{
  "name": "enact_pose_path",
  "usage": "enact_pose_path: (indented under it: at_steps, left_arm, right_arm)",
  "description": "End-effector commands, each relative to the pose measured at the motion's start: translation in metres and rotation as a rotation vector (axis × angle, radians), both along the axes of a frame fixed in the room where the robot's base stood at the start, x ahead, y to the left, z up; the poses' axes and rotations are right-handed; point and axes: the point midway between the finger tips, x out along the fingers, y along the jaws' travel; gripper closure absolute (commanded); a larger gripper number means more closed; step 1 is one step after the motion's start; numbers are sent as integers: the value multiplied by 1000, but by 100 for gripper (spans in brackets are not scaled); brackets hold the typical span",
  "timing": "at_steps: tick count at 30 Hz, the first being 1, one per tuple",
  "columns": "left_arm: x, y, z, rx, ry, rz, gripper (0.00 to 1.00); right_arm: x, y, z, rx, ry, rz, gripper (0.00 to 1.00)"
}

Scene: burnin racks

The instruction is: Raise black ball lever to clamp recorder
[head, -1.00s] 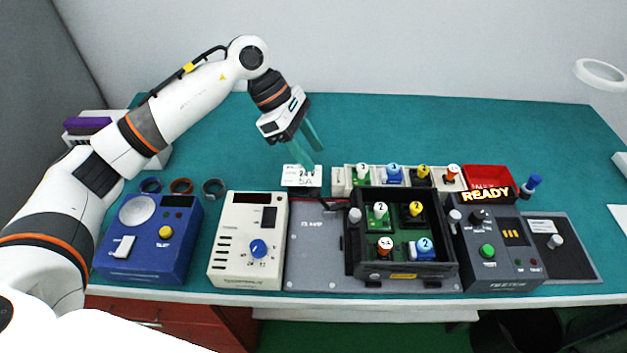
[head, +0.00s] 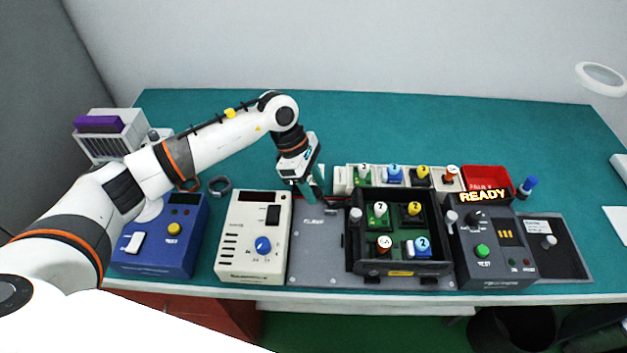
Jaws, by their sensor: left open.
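My left gripper (head: 314,193) is open, its teal fingers pointing down over the back edge of the grey plate (head: 318,262). A small dark lever-like part (head: 337,204) lies low at that edge, just right of the fingers and partly hidden; I cannot make out its ball. The fingers look close to it, but I cannot tell whether they touch. A black open box (head: 401,279) stands on the plate's right side and holds several modules with coloured, numbered knobs. I cannot tell which unit is the recorder. My right gripper is not in view.
A cream unit with a blue dial (head: 254,274) and a blue unit (head: 155,262) stand left of the plate. A pale rack of modules (head: 343,181) is behind the box. A dark tester reading READY (head: 495,272) and a red bin (head: 487,170) are right. The back of the table is clear.

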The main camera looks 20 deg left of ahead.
Motion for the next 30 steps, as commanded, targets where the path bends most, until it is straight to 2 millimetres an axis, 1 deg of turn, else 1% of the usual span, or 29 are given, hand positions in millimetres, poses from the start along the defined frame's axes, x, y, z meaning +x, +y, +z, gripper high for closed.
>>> enact_pose_path:
  at_steps: [3,9,11,15,18,25,30]
  left_arm:
    - [0,-1,-3,0,0,0,54]
    - [0,-1,-4,0,0,0,54]
    - [0,-1,-4,0,0,0,62]
    - [0,-1,-3,-1,0,1,85]
    - [0,-1,-3,-1,0,1,100]
    - [0,-2,-2,4,0,1,100]
    - [2,-6,0,44,11,-2,100]
  right_arm:
    - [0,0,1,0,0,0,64]
    - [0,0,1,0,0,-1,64]
    - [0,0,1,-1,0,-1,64]
    - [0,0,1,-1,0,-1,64]
    - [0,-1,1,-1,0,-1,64]
    - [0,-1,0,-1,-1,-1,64]
    - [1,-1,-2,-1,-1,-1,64]
